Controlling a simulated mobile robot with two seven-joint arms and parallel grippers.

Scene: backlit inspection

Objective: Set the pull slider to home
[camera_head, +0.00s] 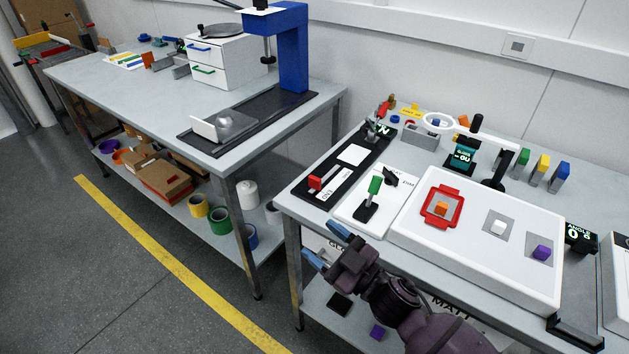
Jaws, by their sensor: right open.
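A long black slider base (357,152) lies at the left of the right-hand bench and seems to be the pull slider. A red block (315,183) sits at its near end, beside a white label that seems to read END. A partly hidden label (381,129) at its far end cannot be read for sure. My right gripper (327,244) is open and empty, its two blue fingertips apart, in front of the bench's near left edge. It is nearer the camera than the red block and not touching it. My left gripper is not in view.
A green-handled lever (374,186) stands on a white plate right of the slider. A blue-framed press (292,50) stands on the left bench. A floor gap separates the benches.

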